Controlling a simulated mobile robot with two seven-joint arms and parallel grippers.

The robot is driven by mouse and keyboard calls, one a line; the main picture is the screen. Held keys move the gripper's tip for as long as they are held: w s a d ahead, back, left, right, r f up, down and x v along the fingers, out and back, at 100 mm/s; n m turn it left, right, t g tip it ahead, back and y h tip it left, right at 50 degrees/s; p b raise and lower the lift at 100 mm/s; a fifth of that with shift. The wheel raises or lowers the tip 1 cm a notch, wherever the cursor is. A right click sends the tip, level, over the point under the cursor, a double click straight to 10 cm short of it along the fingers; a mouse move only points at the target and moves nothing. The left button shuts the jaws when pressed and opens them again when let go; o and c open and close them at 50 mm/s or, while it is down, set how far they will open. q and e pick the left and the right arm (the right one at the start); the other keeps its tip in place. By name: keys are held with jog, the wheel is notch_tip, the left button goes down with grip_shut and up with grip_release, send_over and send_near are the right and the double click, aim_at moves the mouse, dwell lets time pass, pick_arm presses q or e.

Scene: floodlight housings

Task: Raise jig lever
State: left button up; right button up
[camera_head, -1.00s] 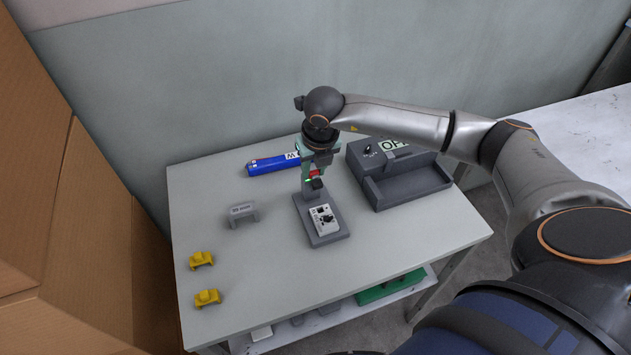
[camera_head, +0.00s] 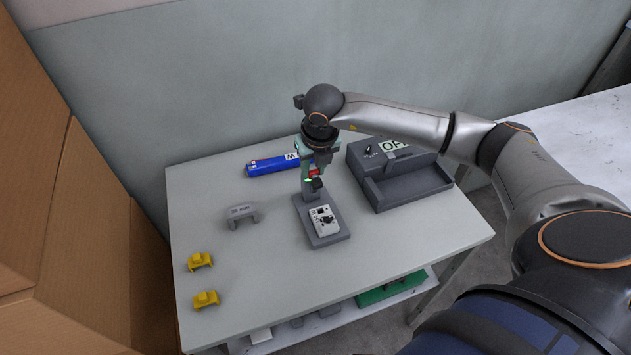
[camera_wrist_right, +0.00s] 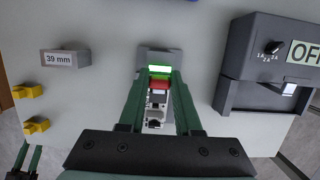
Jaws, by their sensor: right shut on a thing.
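The grey jig (camera_head: 331,240) stands in the middle of the table, with a light housing part (camera_head: 323,219) on its base. Its upright is at the back, partly hidden by my right gripper (camera_head: 314,172). The red lever grip (camera_wrist_right: 159,84) lies between the green fingers of my right gripper (camera_wrist_right: 159,88), which is shut on it. A green lit strip (camera_wrist_right: 159,69) shows just beyond the red grip. The lever's angle is hard to tell. What looks like my left gripper (camera_wrist_right: 27,158) shows at the lower left edge of the right wrist view, fingers apart and empty.
A grey box with a knob and a tray (camera_head: 415,188) stands to the right. A grey "39 mm" gauge block (camera_head: 242,214) and two yellow parts (camera_head: 200,261) are to the left. The front of the table is clear.

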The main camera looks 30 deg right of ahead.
jog(key=shift+w+f+b, duration=0.1)
jog(key=shift+f+b, duration=0.05)
jog(key=shift+b, duration=0.2)
dwell(0.5)
jog(key=shift+w+f+b, duration=0.1)
jog(key=shift+w+b, duration=0.05)
jog(key=shift+b, duration=0.4)
jog(key=shift+d, duration=0.1)
jog(key=o, duration=0.7)
